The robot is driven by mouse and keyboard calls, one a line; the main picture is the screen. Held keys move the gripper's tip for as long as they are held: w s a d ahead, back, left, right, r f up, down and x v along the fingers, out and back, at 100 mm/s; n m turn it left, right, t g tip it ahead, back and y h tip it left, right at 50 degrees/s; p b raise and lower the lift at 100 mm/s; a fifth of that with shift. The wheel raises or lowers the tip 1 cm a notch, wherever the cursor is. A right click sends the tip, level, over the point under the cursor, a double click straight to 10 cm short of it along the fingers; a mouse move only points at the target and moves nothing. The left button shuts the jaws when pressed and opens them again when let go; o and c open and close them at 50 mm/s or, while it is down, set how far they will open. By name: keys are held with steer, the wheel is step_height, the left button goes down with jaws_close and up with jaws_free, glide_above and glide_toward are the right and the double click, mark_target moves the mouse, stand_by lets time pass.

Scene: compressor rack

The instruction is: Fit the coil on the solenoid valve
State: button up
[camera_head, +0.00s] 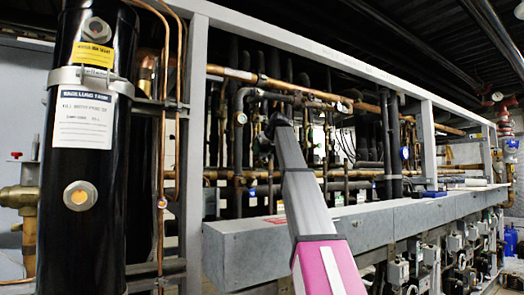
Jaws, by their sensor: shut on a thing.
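My arm reaches from the bottom of the picture up to the pipes inside the rack. My gripper (270,128) is a small dark shape at the arm's far end, among the pipes and fittings. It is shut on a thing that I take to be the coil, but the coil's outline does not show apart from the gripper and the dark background. I cannot make out the solenoid valve for certain; it may be hidden behind the gripper or among the pipes. Whether the coil touches the valve cannot be told.
A black suction tank (110,160) with labels stands close at the left. A grey rack post (195,130) rises beside it. Insulated and copper pipes (290,88) cross the rack.

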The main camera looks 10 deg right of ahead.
steer(key=shift+f, duration=0.15)
steer(key=shift+f, duration=0.25)
stand_by(0.3)
stand_by(0.4)
steer(key=o, duration=0.9)
steer(key=v, duration=1)
steer(key=shift+s+r, duration=0.25)
